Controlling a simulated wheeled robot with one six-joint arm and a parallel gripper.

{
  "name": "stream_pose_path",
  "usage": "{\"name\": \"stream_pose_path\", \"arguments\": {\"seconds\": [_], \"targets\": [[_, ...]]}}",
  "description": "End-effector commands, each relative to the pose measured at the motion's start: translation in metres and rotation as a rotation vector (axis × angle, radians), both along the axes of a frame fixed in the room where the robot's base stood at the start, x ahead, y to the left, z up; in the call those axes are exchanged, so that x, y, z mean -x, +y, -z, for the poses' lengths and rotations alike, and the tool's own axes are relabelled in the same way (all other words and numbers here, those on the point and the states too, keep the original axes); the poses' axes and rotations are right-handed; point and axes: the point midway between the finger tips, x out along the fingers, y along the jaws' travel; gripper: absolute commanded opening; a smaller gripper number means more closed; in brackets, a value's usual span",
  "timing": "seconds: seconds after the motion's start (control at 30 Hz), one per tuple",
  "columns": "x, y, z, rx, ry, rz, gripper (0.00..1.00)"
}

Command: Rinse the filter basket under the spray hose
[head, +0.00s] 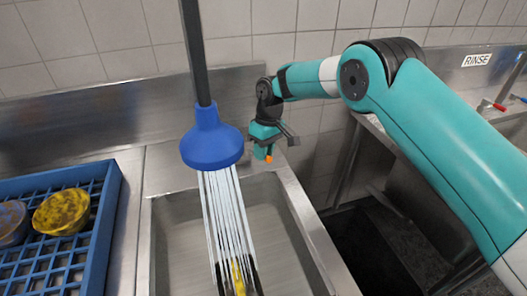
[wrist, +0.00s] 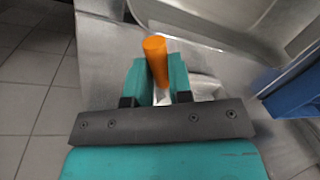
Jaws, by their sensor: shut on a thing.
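The spray hose's blue head (head: 212,140) hangs from a dark pipe over the left sink basin, and water streams down from it. A yellow and dark thing (head: 238,278) lies in the stream at the bottom edge, cut off; I cannot tell if it is the filter basket. My gripper (head: 266,148) is right of the blue head, beyond the basin's back right corner. In the wrist view my gripper (wrist: 160,82) is shut on an orange cylindrical piece (wrist: 155,60), which sticks out past the fingers. I cannot tell whether it belongs to the basket.
A blue rack (head: 112,215) with round yellow-soiled items (head: 62,212) stands left of the sink basin (head: 290,240). A metal backsplash and tiled wall are behind. A dark gap (head: 375,245) lies right of the basin. A RINSE sign (head: 477,60) and red-handled taps (head: 494,106) are at far right.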

Motion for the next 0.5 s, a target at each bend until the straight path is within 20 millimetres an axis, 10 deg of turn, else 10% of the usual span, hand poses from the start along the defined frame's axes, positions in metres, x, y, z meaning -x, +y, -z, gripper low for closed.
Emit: {"name": "stream_pose_path", "arguments": {"seconds": [0.13,0.5], "targets": [[-0.0006,-0.0008,-0.0005,0.001,0.0,0.003,0.45],[-0.0015,-0.0009,-0.0056,-0.001,-0.002,0.002,0.45]]}}
